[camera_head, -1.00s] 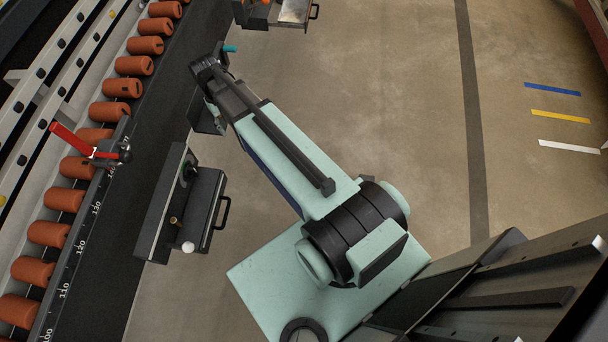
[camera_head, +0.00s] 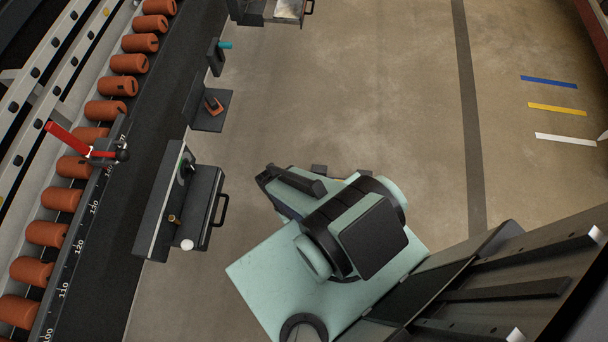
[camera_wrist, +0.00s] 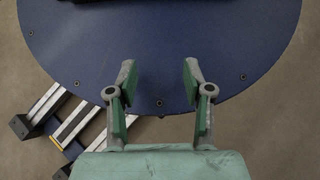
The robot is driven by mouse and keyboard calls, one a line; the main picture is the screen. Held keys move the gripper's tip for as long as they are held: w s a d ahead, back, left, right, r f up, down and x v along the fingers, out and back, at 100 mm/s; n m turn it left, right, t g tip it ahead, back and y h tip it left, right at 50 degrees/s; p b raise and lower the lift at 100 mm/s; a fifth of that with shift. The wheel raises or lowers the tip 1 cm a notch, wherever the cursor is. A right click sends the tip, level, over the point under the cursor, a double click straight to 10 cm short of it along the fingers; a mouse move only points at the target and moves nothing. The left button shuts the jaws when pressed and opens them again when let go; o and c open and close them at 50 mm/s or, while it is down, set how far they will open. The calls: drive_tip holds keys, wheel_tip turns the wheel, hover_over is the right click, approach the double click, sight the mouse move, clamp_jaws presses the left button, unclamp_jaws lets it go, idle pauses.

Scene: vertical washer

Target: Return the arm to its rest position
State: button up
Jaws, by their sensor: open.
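My gripper (camera_wrist: 158,82) shows in the wrist view with its two fingers spread apart and nothing between them. In the head view my arm is folded back close over my base, and the gripper itself cannot be made out there.
At left a conveyor with orange rollers (camera_head: 61,198) and a red-handled clamp (camera_head: 68,139) runs along a dark rail. A bracket with a handle (camera_head: 207,209) and a small shelf (camera_head: 213,121) with an orange part stand beside it. The floor (camera_head: 360,70) is clear.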

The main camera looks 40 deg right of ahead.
drive_tip(key=shift+s, duration=0.55)
drive_tip(key=w+r+t+p, duration=0.1)
drive_tip(key=w+r+p, duration=0.1)
drive_tip(key=r+p, duration=0.6)
drive_tip(key=w+r+t+p, duration=0.1)
drive_tip(key=w+r+p, duration=0.1)
drive_tip(key=r+p, duration=0.6)
drive_tip(key=p, duration=0.3)
drive_tip(key=shift+w+t+p, duration=0.25)
drive_tip(key=shift+t+p, duration=0.15)
drive_tip(key=shift+d+f, duration=0.1)
drive_tip(key=o, duration=0.6)
